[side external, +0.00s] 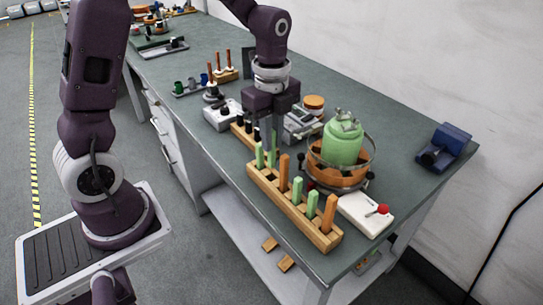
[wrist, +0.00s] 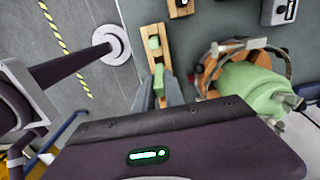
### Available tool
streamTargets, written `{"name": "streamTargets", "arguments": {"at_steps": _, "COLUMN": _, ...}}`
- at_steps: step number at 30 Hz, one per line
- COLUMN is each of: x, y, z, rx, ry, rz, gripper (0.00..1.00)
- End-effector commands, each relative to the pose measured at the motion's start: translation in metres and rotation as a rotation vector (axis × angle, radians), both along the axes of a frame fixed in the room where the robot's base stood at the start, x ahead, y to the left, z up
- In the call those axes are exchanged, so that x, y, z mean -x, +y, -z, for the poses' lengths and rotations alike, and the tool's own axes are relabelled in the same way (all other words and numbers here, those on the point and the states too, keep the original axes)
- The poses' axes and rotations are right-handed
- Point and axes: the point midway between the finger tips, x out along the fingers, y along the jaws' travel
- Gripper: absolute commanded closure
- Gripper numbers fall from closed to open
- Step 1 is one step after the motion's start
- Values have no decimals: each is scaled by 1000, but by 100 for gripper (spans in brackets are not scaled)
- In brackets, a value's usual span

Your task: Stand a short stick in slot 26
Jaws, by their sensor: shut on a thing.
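A long wooden rack (side external: 262,184) with a row of slots stands near the front edge of the bench. Short green sticks (side external: 297,189) and taller orange sticks (side external: 284,172) stand upright in it. My gripper (side external: 270,150) points down over the rack's far end. In the wrist view my gripper (wrist: 157,92) is shut on a green stick (wrist: 158,80), in line with the rack. Another green stick (wrist: 153,42) stands farther along the rack, beside the held one. I cannot tell whether the held stick's foot is inside a slot. Slot numbers are not readable.
A green vessel (side external: 343,142) in an orange ring-framed holder stands close to the right of the rack. A second wooden block (side external: 241,134) with black pieces lies behind. A white box with a red knob (side external: 383,209) is at the right. Bare bench (side external: 405,150) lies beyond the vessel.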

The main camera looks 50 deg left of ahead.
Motion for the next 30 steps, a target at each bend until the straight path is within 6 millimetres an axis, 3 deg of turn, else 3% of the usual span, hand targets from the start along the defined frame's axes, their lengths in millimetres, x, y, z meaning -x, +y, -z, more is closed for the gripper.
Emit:
{"name": "streamTargets", "arguments": {"at_steps": 5, "x": -4, "y": -1, "z": -29, "rx": 0, "ry": -2, "rz": -39, "gripper": 100}}
{"name": "streamTargets", "arguments": {"at_steps": 8, "x": -15, "y": -7, "z": -35, "rx": 2, "ry": 2, "rz": -195, "gripper": 100}}
{"name": "streamTargets", "arguments": {"at_steps": 18, "x": -82, "y": -50, "z": -44, "rx": 4, "ry": 3, "rz": -1188, "gripper": 100}}
{"name": "streamTargets", "arguments": {"at_steps": 21, "x": -93, "y": -59, "z": -45, "rx": 3, "ry": 2, "rz": -1386, "gripper": 100}}
{"name": "streamTargets", "arguments": {"at_steps": 25, "x": -99, "y": -66, "z": -46, "rx": 2, "ry": 1, "rz": -1522, "gripper": 100}}
{"name": "streamTargets", "arguments": {"at_steps": 30, "x": -100, "y": -68, "z": -39, "rx": 0, "ry": 3, "rz": -1558, "gripper": 100}}
